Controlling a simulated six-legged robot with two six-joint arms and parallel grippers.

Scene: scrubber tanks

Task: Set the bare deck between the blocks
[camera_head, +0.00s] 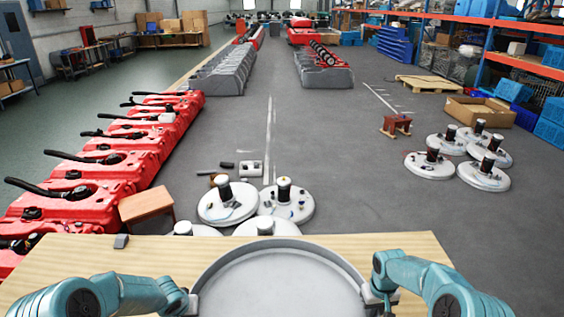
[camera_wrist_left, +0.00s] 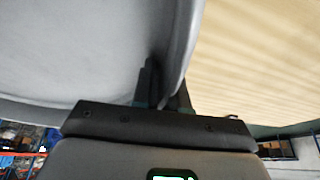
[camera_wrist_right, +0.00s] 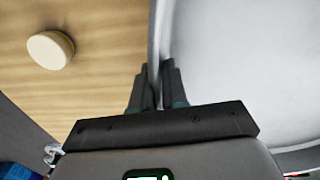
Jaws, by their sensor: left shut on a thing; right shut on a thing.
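The bare deck (camera_head: 275,285) is a round, grey, shallow dish with a raised rim, at the front middle of the head view over the wooden table top (camera_head: 60,262). My left gripper (camera_head: 192,301) is shut on its left rim; that rim is between the fingers in the left wrist view (camera_wrist_left: 163,85). My right gripper (camera_head: 370,291) is shut on its right rim, also seen in the right wrist view (camera_wrist_right: 157,85). A small grey block (camera_head: 121,241) sits at the table's far left edge. I cannot tell whether the deck touches the table.
A round cream piece (camera_wrist_right: 50,49) is against the wood in the right wrist view. White round decks with black motors (camera_head: 284,200) lie on the floor beyond the table. Red scrubber tanks (camera_head: 110,168) line the left.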

